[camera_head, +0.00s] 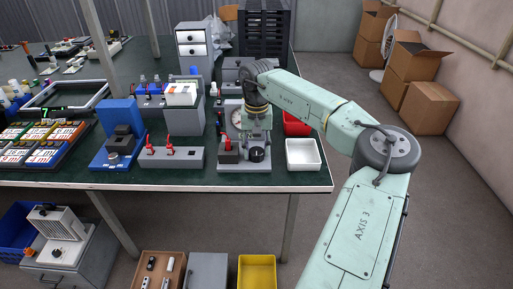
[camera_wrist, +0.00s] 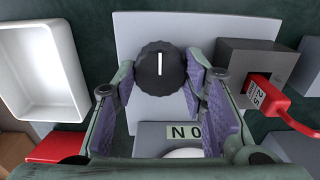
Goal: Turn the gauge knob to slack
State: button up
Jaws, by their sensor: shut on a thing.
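The gauge knob is a black round knob with a white pointer line, on a light grey panel; it shows in the wrist view (camera_wrist: 160,68) and in the head view (camera_head: 257,155). In the wrist view its line runs straight up and down. My gripper (camera_wrist: 160,75) has its two purple-padded fingers closed in on either side of the knob. The gauge dial (camera_head: 236,118) is partly hidden behind my gripper in the head view. A label plate (camera_wrist: 187,131) below the knob in the wrist view shows part of a word; no slack mark is readable.
A white tray (camera_head: 303,154) and a red bin (camera_head: 296,124) lie to the right in the head view. A grey box with red switches (camera_head: 171,156) stands to the left.

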aim_at(257, 150)
dwell(0.3)
jog(key=o, duration=1.2)
jog(key=shift+c, duration=0.2)
notch_tip(257, 150, up, 12)
